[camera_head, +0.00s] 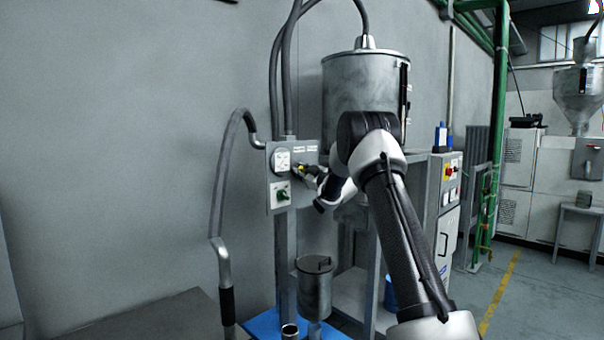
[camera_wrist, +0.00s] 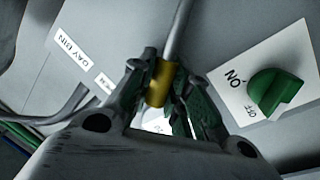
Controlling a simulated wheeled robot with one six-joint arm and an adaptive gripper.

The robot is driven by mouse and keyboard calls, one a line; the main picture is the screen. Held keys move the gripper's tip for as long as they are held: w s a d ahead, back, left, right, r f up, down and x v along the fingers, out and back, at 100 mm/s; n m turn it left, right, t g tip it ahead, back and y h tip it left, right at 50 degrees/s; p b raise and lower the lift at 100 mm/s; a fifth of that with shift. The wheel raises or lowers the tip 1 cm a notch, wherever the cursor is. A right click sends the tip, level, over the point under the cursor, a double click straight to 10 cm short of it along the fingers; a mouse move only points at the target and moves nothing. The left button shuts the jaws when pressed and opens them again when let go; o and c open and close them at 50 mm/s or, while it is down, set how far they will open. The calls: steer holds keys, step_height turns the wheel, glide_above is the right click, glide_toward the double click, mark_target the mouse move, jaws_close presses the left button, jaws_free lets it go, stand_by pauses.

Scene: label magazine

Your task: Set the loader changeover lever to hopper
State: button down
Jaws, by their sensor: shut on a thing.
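The loader changeover lever is a grey rod with a yellow band (camera_wrist: 160,84) on a grey control panel (camera_head: 308,158). In the head view only a bit of yellow (camera_head: 299,167) shows at my gripper (camera_head: 305,170). In the wrist view my gripper (camera_wrist: 166,92) is shut on the lever at the yellow band, one finger on each side. A label reading DAY BIN (camera_wrist: 69,41) is at the left of the wrist view. A second small label (camera_wrist: 105,83) is partly hidden by my finger. I cannot read a hopper label.
A green ON/OFF knob (camera_wrist: 276,90) on a white plate sits close to my right finger. A white gauge (camera_head: 282,161) is on the panel's upper left. A large metal drum (camera_head: 350,85) stands behind my arm. A grey hose (camera_head: 225,160) hangs at the left.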

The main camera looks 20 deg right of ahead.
steer(key=c, duration=1.3)
jaws_free()
steer(key=shift+c, duration=0.2)
steer(key=v, duration=1.2)
steer(key=shift+f, duration=0.1)
